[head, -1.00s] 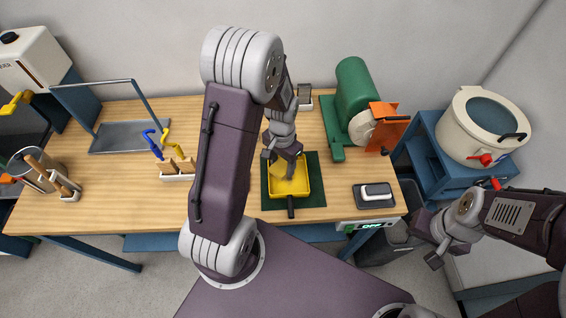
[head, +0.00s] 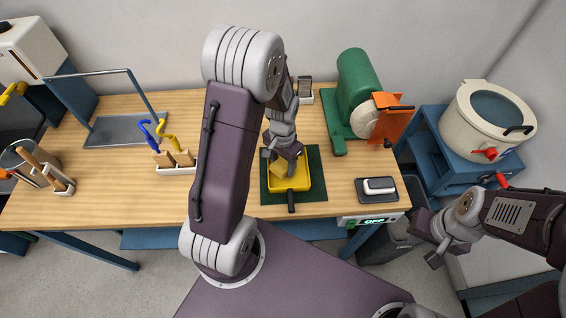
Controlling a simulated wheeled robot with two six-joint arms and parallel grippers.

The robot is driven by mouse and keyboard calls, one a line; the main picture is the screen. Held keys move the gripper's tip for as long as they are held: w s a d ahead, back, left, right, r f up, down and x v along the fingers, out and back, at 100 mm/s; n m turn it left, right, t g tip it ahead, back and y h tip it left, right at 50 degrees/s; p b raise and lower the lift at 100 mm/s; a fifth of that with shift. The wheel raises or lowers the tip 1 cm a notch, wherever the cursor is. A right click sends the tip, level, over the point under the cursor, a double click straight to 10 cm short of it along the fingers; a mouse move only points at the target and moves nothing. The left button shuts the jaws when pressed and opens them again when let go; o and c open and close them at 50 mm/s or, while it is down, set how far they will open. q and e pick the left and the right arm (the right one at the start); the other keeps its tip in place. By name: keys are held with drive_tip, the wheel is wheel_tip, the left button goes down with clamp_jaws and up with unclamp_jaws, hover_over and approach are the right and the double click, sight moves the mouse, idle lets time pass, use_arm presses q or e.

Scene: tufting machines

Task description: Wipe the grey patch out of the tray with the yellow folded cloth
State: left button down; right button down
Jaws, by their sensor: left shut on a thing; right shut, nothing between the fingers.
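A yellow tray (head: 302,183) lies on a dark green mat (head: 318,172) on the wooden workbench, its dark handle (head: 291,202) towards me. My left gripper (head: 283,160) points down over the left and far part of the tray. It is shut on the yellow folded cloth (head: 281,171), which is low in the tray. I cannot tell whether the cloth touches the tray floor. I cannot make out the grey patch; cloth and gripper hide part of the tray floor. My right gripper (head: 432,259) is shut and empty, off the bench's right side.
A green machine with an orange guard (head: 394,119) stands behind right of the tray. A dark pad with a white block (head: 380,187) lies to the right. Brush holder (head: 176,166) and metal frame tray (head: 125,128) stand left. A cream drum (head: 488,125) stands far right.

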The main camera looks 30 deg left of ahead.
use_arm(q)
drive_tip(key=shift+s+d+f, duration=0.1)
drive_tip(key=shift+s+f, duration=0.05)
drive_tip(key=shift+s, duration=0.05)
